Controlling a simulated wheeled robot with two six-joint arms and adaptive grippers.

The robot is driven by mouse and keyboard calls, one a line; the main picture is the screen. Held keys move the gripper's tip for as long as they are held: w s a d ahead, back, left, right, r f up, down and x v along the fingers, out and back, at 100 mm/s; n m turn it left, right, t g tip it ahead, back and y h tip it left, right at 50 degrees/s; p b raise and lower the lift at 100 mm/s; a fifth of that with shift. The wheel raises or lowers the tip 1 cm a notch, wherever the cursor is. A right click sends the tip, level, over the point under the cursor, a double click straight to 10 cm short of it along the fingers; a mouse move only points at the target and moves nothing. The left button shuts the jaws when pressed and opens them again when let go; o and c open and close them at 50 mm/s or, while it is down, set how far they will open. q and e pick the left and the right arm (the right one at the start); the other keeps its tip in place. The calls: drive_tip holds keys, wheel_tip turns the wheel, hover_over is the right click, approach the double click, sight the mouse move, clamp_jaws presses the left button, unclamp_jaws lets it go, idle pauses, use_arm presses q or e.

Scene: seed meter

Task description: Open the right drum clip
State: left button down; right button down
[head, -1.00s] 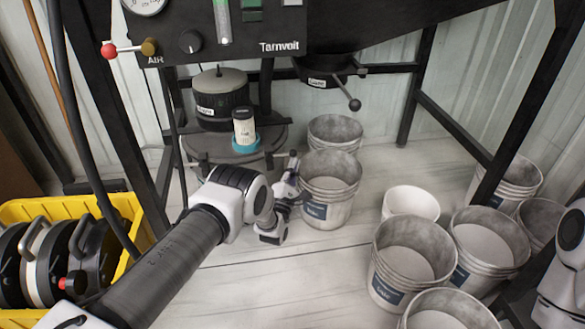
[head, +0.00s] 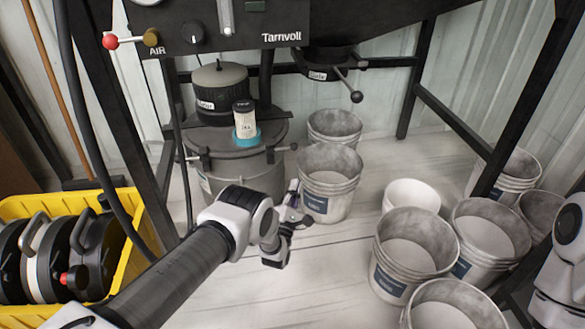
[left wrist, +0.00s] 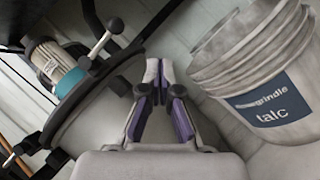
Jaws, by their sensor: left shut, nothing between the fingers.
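The grey drum (head: 262,178) stands under the machine with a dark lid. Its right clip (head: 284,149) is at the lid rim, with a short lever and pale knob pointing right. My left gripper (head: 291,198) is in front of and below the clip, beside a bucket. In the left wrist view its fingertips (left wrist: 157,72) are together and empty, apart from the lever. I cannot tell how far the clip has turned. My right gripper is out of view.
A talc bucket (head: 328,184) stands close to the right of my left gripper; it also shows in the left wrist view (left wrist: 262,85). A cartridge (head: 245,120) in a teal ring sits on the lid. Several buckets stand at right; a yellow crate (head: 130,262) is at left.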

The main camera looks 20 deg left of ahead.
use_arm(q)
drive_tip(key=shift+s+d+f+p, duration=0.25)
drive_tip(key=shift+s+d+f, duration=0.15)
drive_tip(key=shift+s+f, duration=0.4)
drive_tip(key=shift+s+d+f+p, duration=0.25)
drive_tip(key=shift+s+d+f, duration=0.25)
drive_tip(key=shift+s, duration=0.45)
drive_tip(key=shift+a, duration=0.1)
